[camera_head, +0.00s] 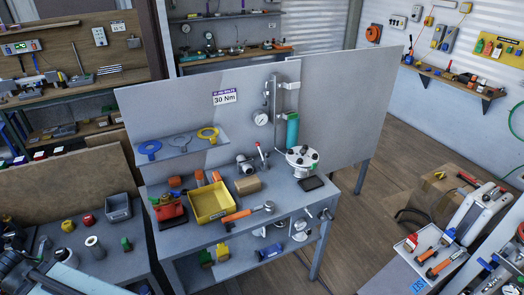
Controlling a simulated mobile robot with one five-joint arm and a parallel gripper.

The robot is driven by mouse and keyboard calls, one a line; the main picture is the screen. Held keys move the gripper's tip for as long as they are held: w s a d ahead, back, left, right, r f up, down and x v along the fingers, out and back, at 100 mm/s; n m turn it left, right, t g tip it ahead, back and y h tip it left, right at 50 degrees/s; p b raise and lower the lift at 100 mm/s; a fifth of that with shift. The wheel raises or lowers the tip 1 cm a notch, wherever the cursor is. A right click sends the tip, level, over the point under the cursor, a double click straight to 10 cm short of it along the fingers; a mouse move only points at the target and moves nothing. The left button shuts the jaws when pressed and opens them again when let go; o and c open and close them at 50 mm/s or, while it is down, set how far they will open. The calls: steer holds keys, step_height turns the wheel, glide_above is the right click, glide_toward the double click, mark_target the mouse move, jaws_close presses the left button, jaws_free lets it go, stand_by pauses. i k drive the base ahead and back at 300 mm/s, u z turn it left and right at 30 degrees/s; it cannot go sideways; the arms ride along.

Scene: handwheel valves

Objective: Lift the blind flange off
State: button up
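A pale round flange (302,157) with bolts or nuts around its top sits near the right end of the grey workbench (278,222). It looks like the blind flange and appears to lie flat on the body below it. Its bolts are too small to tell whether they are loose. A green cylinder (293,130) stands upright right behind it. A white arm, probably mine, shows at the right edge, well apart from the flange. I cannot make out my gripper.
A yellow bin (209,202), a cardboard box (248,185), an orange-handled wrench (240,214) and a dark flat pad (311,183) lie near the flange. A gauge (261,119) is on the panel behind. Wooden floor (375,215) is open right of the bench.

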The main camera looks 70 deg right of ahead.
mark_target(306, 155)
steer(key=u, duration=0.4)
steer(key=k, duration=1.25)
steer(key=z, duration=1.4)
